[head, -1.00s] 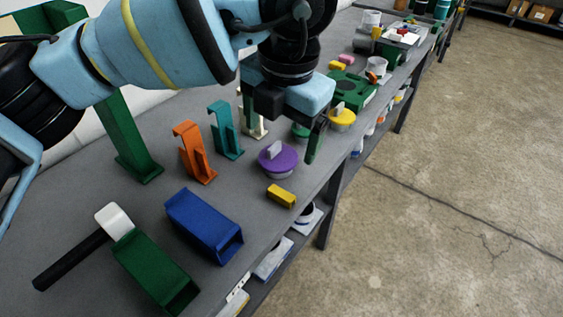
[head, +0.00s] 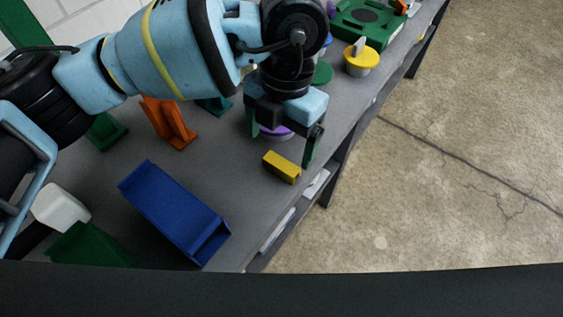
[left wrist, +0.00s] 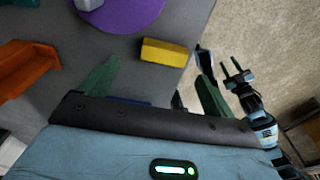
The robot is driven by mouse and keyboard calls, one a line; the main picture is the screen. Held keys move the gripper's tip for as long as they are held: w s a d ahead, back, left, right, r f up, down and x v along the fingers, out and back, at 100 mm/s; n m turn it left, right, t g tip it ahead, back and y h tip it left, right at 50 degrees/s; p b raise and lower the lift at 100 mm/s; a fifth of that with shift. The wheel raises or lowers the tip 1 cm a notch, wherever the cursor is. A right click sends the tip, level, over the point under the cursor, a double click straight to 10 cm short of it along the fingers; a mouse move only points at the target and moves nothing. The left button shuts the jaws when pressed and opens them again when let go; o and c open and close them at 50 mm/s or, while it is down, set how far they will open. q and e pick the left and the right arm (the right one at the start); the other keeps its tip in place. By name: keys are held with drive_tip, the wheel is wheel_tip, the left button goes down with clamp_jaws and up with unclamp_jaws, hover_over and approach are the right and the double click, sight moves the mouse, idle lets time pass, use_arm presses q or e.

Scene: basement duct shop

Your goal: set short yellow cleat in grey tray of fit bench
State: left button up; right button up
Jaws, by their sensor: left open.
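The short yellow cleat (head: 282,167) lies on the grey bench top near its front edge. It also shows in the left wrist view (left wrist: 165,52), ahead of the fingertips and a little right of centre between them. My left gripper (head: 283,140) is open and empty, its two green fingers apart, above the bench beside the cleat. The fingers (left wrist: 155,85) do not enclose the cleat. What seems to be my right gripper (left wrist: 234,70) shows small in the left wrist view, over the floor; its opening is too small to judge. I see no grey tray now.
A purple-lidded pot (head: 277,132) stands just behind my left gripper. A blue open-ended duct (head: 175,210) lies to the left, with an orange bracket (head: 170,125) behind it. A yellow-lidded pot (head: 361,58) and green fixture (head: 366,22) stand farther along. Open floor lies right.

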sight(282, 163)
use_arm(q)
drive_tip(key=shift+f, duration=0.2)
drive_tip(key=shift+d+f, duration=0.1)
drive_tip(key=shift+f, duration=0.25)
drive_tip(key=f, duration=0.4)
drive_tip(key=shift+s+f, duration=0.1)
drive_tip(key=shift+s, duration=0.15)
drive_tip(key=shift+c, duration=0.4)
drive_tip(key=c, duration=1.1)
drive_tip(key=shift+o, duration=0.2)
